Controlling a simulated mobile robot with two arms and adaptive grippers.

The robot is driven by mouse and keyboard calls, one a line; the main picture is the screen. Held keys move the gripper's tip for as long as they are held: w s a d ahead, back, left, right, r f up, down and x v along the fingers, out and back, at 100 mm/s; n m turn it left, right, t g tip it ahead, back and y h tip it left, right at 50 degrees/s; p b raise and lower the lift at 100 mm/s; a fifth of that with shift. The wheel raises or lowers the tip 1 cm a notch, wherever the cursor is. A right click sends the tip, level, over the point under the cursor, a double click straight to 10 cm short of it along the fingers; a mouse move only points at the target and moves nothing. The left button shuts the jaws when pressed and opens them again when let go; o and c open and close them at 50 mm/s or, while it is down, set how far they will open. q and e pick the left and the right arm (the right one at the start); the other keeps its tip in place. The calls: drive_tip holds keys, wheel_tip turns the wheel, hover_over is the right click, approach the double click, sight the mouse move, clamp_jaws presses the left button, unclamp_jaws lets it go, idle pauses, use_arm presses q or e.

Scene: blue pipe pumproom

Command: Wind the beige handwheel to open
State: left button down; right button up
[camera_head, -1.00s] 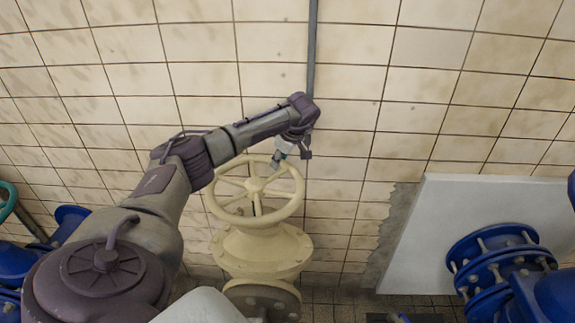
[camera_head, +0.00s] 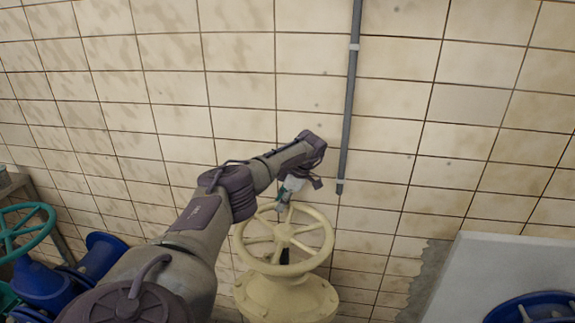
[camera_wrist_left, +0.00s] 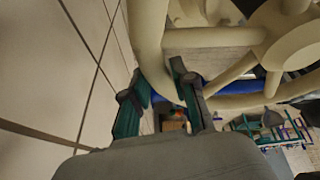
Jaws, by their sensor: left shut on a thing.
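The beige handwheel (camera_head: 283,232) lies roughly level on top of its beige valve body (camera_head: 285,298), with spokes running from a hub to a round rim. My left gripper (camera_head: 284,203) comes down from above at the far side of the rim, close to the tiled wall. In the left wrist view, my left gripper (camera_wrist_left: 160,97) has its two dark and teal fingers on either side of the handwheel's rim (camera_wrist_left: 150,45), shut on it. The exact finger contact is partly hidden in the head view by the wrist. My right gripper is not in view.
A grey vertical pipe (camera_head: 349,105) runs down the tiled wall just right of my left wrist. A teal handwheel (camera_head: 22,230) and blue pipework (camera_head: 95,260) stand at the left. A pale slab (camera_head: 500,270) and a blue flange (camera_head: 530,308) are at the lower right.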

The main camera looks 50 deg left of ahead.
use_arm(q)
drive_tip(key=shift+s+a+n, duration=0.25)
drive_tip(key=shift+s+n, duration=0.05)
drive_tip(key=c, duration=0.9)
unclamp_jaws()
drive_tip(key=shift+s+a, duration=0.1)
drive_tip(key=shift+s, duration=0.05)
drive_tip(key=shift+w+r, duration=0.15)
drive_tip(key=shift+w, duration=0.05)
drive_tip(key=v, duration=1.1)
drive_tip(key=shift+r, duration=0.25)
drive_tip(key=shift+f, duration=0.1)
